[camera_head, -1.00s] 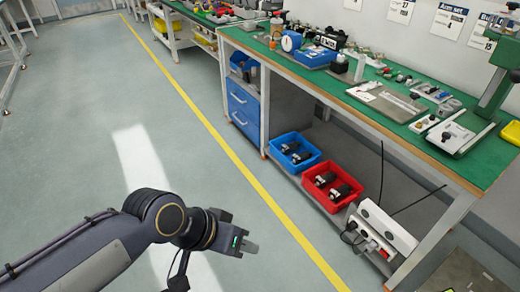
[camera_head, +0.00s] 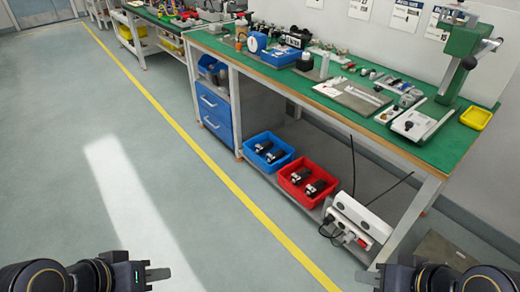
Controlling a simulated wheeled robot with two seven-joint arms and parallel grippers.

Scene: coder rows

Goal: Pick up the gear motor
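Black and silver motors that look like gear motors lie in two bins on the low shelf under the workbench. Two motors (camera_head: 316,188) lie in the red bin (camera_head: 298,195), and two more (camera_head: 272,152) lie in the blue bin (camera_head: 257,159) to its left. My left gripper (camera_head: 158,275) is low at the left, over the floor and well short of the bins. My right gripper (camera_head: 366,278) is at the bottom right, below the shelf's front edge in the picture. Both look empty; their finger gaps are not clear. Neither touches a motor.
The green-topped workbench (camera_head: 345,115) holds tools, a tray, small parts and a green press (camera_head: 463,55). A white power box (camera_head: 360,218) with cables stands right of the red bin. A blue drawer unit (camera_head: 215,115) is at the left. The floor left of the yellow line is clear.

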